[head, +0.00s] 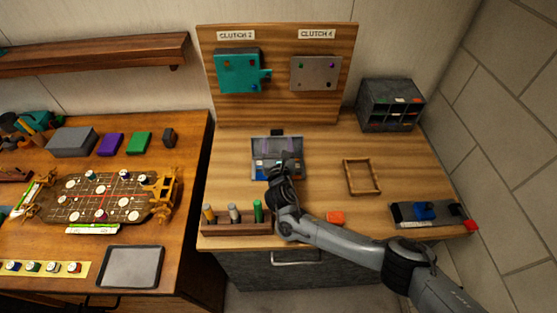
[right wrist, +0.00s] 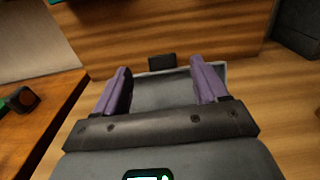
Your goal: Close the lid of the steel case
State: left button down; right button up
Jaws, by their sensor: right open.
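The steel case (head: 299,172) stands on the right-hand bench, below the clutch board. Its grey lid (head: 296,144) is raised at the back, and a dark tab shows behind its top edge. My right gripper (head: 277,148) is open over the case, its two purple fingers pointing toward the lid. In the right wrist view the fingers of my right gripper (right wrist: 161,78) are wide apart, with the grey lid (right wrist: 165,92) showing between and beyond them. I cannot tell whether they touch it. My wrist hides part of the case's inside. My left gripper is not in view.
A wooden rack (head: 235,229) with several cylinders stands at the front left of this bench. An orange block (head: 335,217), an empty wooden frame (head: 347,177) and a grey tray (head: 400,213) lie to the right. A dark organizer (head: 390,105) stands at the back right.

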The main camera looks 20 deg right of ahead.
jog(key=v, duration=0.8)
jog(key=shift+s, duration=0.2)
